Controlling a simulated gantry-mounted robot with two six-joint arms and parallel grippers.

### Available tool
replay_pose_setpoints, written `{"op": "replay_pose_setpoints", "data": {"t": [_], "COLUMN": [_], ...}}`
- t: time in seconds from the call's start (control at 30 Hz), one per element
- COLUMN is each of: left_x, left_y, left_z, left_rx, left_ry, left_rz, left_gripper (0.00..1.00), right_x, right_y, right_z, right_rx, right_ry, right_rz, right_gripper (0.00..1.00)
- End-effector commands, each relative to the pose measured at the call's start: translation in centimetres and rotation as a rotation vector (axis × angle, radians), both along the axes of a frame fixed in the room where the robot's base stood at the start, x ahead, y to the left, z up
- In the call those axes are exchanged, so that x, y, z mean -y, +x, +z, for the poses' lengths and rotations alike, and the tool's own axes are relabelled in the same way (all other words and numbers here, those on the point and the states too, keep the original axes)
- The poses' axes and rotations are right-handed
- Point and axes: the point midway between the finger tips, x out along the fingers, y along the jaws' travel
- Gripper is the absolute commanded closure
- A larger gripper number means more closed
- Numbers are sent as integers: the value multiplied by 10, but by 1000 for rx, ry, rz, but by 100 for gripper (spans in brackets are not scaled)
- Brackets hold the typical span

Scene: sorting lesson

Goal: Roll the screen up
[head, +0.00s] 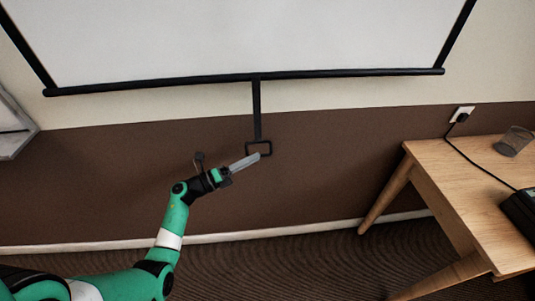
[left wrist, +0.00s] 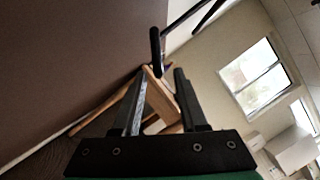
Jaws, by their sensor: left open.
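The white projection screen (head: 240,35) is pulled down on the wall, with a black bar (head: 150,87) along its lower edge. A black strap (head: 256,108) hangs from the middle of the bar and ends in a small rectangular pull handle (head: 252,143). My left gripper (head: 257,156) is open and empty, with its fingertips at the lower part of the handle in the head view. In the left wrist view the handle (left wrist: 155,45) shows edge-on just beyond the gap between the fingertips (left wrist: 162,76). I cannot tell whether they touch. My right gripper is out of view.
A wooden table (head: 450,170) stands at the right, with a glass (head: 514,141) and a black device (head: 522,212) on it. A cord runs to a wall socket (head: 461,114). The wall around the handle is clear. Windows (left wrist: 256,76) show in the left wrist view.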

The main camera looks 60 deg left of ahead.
Motion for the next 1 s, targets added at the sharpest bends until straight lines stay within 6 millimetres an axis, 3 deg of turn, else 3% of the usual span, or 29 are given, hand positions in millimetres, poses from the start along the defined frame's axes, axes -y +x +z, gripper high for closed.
{"op": "replay_pose_setpoints", "data": {"t": [0.1,0.23,0.6,0.83,1.0], "left_x": [2,2,3,3,3], "left_y": [27,46,57,56,56], "left_z": [3,7,12,12,12], "left_rx": [2,0,0,0,0], "left_ry": [3,0,-1,-1,-1], "left_rz": [-5,-2,0,0,0], "left_gripper": [58,58,58,97,100], "right_x": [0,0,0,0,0], "right_y": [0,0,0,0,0], "right_z": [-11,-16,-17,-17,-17], "right_rx": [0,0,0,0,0], "right_ry": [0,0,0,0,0], "right_rz": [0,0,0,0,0], "right_gripper": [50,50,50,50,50]}}
